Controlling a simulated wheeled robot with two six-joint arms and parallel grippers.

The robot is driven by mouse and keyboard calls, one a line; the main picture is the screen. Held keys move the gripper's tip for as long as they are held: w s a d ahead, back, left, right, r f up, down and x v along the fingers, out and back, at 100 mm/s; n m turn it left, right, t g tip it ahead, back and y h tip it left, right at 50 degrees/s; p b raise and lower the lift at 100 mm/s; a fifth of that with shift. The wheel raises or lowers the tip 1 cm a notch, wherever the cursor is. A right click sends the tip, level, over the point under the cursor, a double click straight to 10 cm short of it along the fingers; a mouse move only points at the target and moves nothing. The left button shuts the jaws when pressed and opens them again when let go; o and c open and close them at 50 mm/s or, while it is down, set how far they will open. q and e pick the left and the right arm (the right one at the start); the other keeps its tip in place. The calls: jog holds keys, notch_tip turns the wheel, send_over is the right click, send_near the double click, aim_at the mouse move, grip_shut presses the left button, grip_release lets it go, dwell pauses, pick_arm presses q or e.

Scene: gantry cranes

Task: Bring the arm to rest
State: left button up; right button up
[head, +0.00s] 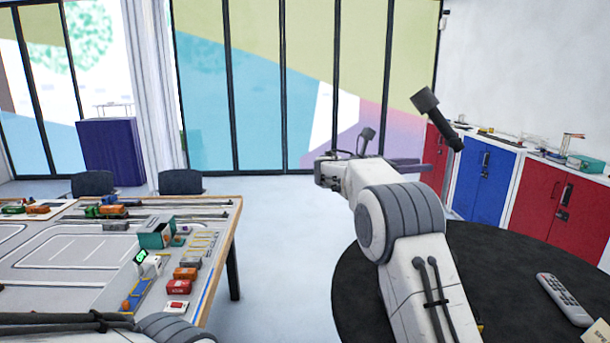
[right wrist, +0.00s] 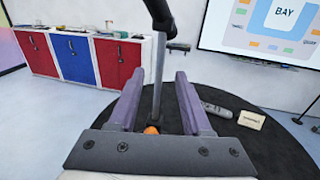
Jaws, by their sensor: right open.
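My right arm rises from the lower right of the head view and its gripper (head: 418,165) is partly hidden behind my own arm. In the right wrist view the two purple fingers of this gripper (right wrist: 155,76) stand wide apart, with nothing clasped. A thin grey post with a black upper part (right wrist: 158,75) shows in the gap between them; I cannot tell how far beyond the fingers it stands. A small orange thing (right wrist: 152,130) shows low in the same gap. Part of my left arm shows at the lower left of the head view, but its gripper is out of view.
A round black table (head: 360,290) stands at the lower right, with a remote (head: 565,299) and a card (head: 598,333) on it. A model-yard table (head: 85,250) with several small blocks is at left. Red and blue cabinets (head: 484,178) line the right wall. Floor between is clear.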

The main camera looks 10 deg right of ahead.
jog(key=s+a+f+m+t+y+b, duration=0.1)
jog(key=s+a+f+m+y, duration=0.1)
jog(key=s+a+f+y, duration=0.6)
jog(key=s+a+f+m+t+y+b, duration=0.1)
jog(key=s+a+f+m+y+b, duration=0.15)
jog(key=s+a+f, duration=0.85)
jog(key=s+a+f+m+g+y, duration=0.1)
jog(key=s+a+f+m+y, duration=0.1)
jog(key=s+a, duration=0.3)
jog(key=s+a+f+m+g+y, duration=0.1)
jog(key=s+a+f+m+y, duration=0.2)
jog(key=s, duration=0.7)
jog(key=s+a+f+m+g+y+b, duration=0.1)
jog(key=s+a+f+m+y, duration=0.1)
jog(key=s+a+f, duration=0.3)
jog(key=s+a+y, duration=0.1)
jog(key=s+a, duration=0.1)
jog(key=s, duration=0.1)
jog(key=shift+a+g, duration=0.3)
jog(key=shift+d, duration=0.1)
